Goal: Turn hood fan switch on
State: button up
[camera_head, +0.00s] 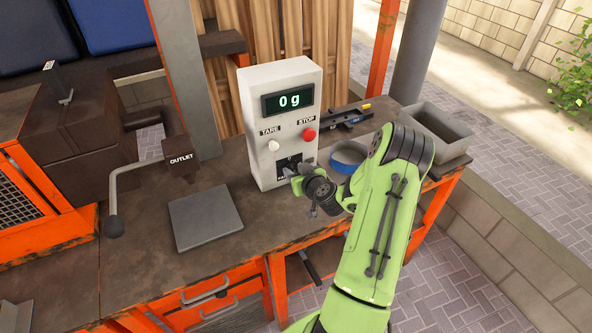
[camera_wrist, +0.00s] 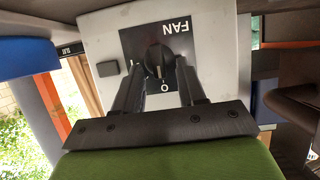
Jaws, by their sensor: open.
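The fan switch is a black knob (camera_wrist: 160,58) on a dark plate (camera_wrist: 190,42) marked FAN, upside down in the wrist view. The light line on the knob points toward the O mark (camera_wrist: 165,87). The plate is low on the front of a white control box (camera_head: 262,120); my gripper partly hides it in the head view. My gripper (camera_wrist: 160,68) is open, with one finger on each side of the knob. I cannot tell whether the fingers touch it. In the head view, my gripper (camera_head: 291,174) is close to the box front.
The box has a 0 g display (camera_head: 289,101), a white TARE button (camera_head: 274,146) and a red STOP button (camera_head: 309,135). A blue ring (camera_head: 348,156) and a grey bin (camera_head: 436,124) are at right. A flat grey plate (camera_head: 205,217) and an OUTLET lever (camera_head: 114,200) are at left.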

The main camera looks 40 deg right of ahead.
grip_shut()
jog(key=shift+b, duration=0.3)
jog(key=m+b, duration=0.1)
jog(key=m+y+b, duration=0.1)
jog(key=b, duration=0.1)
jog(key=shift+s+d+f+m+t+y, duration=0.15)
jog(key=shift+d+f+m+t+y, duration=0.05)
jog(key=shift+d+m+t+y, duration=0.15)
jog(key=m+y+b, duration=0.1)
jog(key=m+t+y+b, duration=0.1)
jog(key=m+b, duration=0.1)
jog(key=shift+s+d+f, duration=0.1)
jog(key=shift+d+f, duration=0.1)
jog(key=shift+d, duration=0.15)
jog(key=m, duration=0.1)
jog(key=m+t+y+b, duration=0.1)
jog(key=m, duration=0.1)
jog(key=shift+d+f+m+b, duration=0.2)
jog(key=shift+f+m+b, duration=0.05)
jog(key=shift+b, duration=0.15)
jog(key=m+t, duration=0.1)
jog(key=m, duration=0.1)
jog(key=m+t+y+b, duration=0.1)
jog(key=m, duration=0.1)
jog(key=shift+s+d+f, duration=0.1)
jog(key=shift+f, duration=0.3)
jog(key=shift+m, duration=0.3)
